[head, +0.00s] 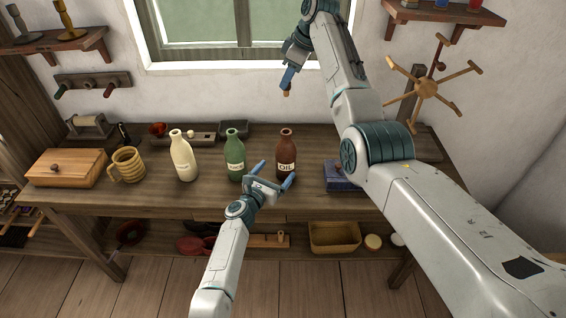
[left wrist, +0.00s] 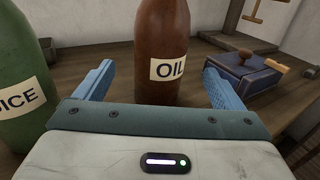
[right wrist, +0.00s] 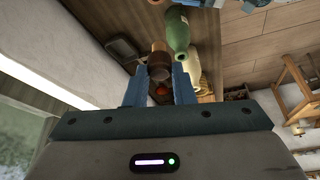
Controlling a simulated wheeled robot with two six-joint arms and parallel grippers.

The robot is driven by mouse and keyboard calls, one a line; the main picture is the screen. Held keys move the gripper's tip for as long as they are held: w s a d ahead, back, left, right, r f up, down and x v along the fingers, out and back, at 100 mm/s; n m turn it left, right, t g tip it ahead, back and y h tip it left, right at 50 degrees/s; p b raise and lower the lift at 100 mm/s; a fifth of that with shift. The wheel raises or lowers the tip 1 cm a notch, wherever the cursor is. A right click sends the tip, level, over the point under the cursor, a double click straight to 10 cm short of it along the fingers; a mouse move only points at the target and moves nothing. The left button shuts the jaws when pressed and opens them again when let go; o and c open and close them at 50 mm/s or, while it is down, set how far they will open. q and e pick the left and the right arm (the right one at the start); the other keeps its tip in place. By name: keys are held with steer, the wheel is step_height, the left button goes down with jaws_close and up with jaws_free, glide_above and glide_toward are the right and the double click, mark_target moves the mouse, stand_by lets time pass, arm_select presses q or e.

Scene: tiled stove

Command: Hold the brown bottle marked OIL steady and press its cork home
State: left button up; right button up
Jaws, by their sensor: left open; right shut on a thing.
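The brown bottle marked OIL (head: 286,146) stands upright on the workbench, to the right of the green bottle. In the left wrist view its lower body (left wrist: 160,35) shows between the fingers, with its neck out of the frame. My left gripper (head: 275,173) is open in front of it, a finger to each side and not closed on it. My right gripper (head: 287,86) is high above the bench near the window, shut on the brown cork (head: 287,94). The cork also shows between the fingertips in the right wrist view (right wrist: 159,62). It is well above the bottle and apart from it.
A green bottle (head: 235,158) stands close on the left, then a cream bottle (head: 184,160), a mug (head: 128,165) and a wooden box (head: 68,167). A blue box (left wrist: 240,72) lies to the right, partly behind my right arm in the head view.

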mark_target(285, 160)
arm_select(q)
steer(key=shift+x, duration=3.7)
arm_select(e)
steer(key=shift+w, duration=0.1)
arm_select(q)
steer(key=shift+f, duration=0.1)
steer(key=shift+c, duration=0.2)
steer(key=c, duration=1.4)
steer(key=shift+c, duration=0.2)
arm_select(e)
steer(key=shift+f, duration=0.1)
steer(key=f+m, duration=0.1)
steer(key=f+m+t, duration=0.1)
steer(key=m, duration=0.1)
steer(key=f+m+h, duration=0.1)
steer(key=m, duration=0.1)
steer(key=shift+a+f+t, duration=0.15)
steer(key=shift+a+t, duration=0.15)
steer(key=shift+t, duration=0.1)
steer(key=m, duration=0.1)
steer(key=f+m+h, duration=0.1)
steer(key=m, duration=0.1)
steer(key=shift+f+t, duration=0.25)
steer(key=shift+t, duration=0.15)
steer(key=shift+s+d+f+m+h, duration=0.1)
steer(key=shift+f+m+h, duration=0.1)
steer(key=shift+m, duration=0.35)
steer(key=shift+s+d+f+m+h, duration=0.1)
steer(key=shift+f+m+h, duration=0.1)
steer(key=shift+m, duration=0.35)
